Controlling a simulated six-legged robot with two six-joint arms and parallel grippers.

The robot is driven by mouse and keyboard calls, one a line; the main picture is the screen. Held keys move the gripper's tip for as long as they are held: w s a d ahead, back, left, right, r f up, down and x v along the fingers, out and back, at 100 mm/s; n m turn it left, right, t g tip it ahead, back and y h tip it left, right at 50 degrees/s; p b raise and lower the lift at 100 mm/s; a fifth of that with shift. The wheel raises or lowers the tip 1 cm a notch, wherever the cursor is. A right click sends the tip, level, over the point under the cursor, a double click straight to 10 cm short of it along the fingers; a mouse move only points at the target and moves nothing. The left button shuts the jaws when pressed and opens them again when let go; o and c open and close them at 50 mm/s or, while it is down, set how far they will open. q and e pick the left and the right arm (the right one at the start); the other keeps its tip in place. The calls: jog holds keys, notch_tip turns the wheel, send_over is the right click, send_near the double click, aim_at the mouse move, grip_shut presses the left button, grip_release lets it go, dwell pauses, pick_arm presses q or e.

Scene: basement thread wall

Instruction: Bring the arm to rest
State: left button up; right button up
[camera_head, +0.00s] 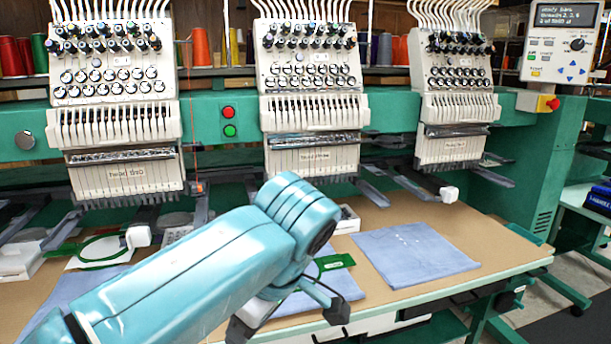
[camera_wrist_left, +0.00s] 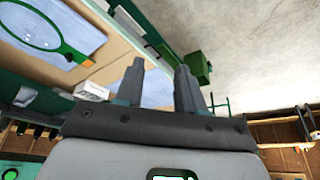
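My left arm (camera_head: 210,260) comes in from the lower left, teal, and reaches over the tan table in front of the embroidery machine. Its left gripper (camera_head: 288,318) hangs above the front of the table, partly hidden by the arm. In the left wrist view the two dark fingers of the gripper (camera_wrist_left: 160,72) stand apart with nothing between them. My right gripper is not in view.
A green hoop (camera_wrist_left: 62,50) lies on blue cloth. Another blue cloth (camera_head: 415,254) lies flat on the table (camera_head: 520,258). Several white stitching heads (camera_head: 312,80) with needle bars stand behind. A control panel (camera_head: 560,42) is at the upper right.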

pick_arm(q)
notch_tip(320, 180, down, 26)
jog(key=m+g+h+p, duration=0.3)
jog(key=m+h+p, duration=0.15)
jog(key=m, duration=0.35)
jog(key=s+a+f+m+h+p, duration=0.1)
jog(key=s+a+f+p, duration=0.1)
jog(key=s+f, duration=0.4)
jog(key=s+a+f+m+t+h+p, duration=0.1)
jog(key=s+a+f+h+p, duration=0.1)
jog(key=s+f, duration=0.4)
jog(key=s+p, duration=0.1)
jog(key=s, duration=0.4)
jog(key=shift+f+p, duration=0.2)
jog(key=shift+p, duration=0.15)
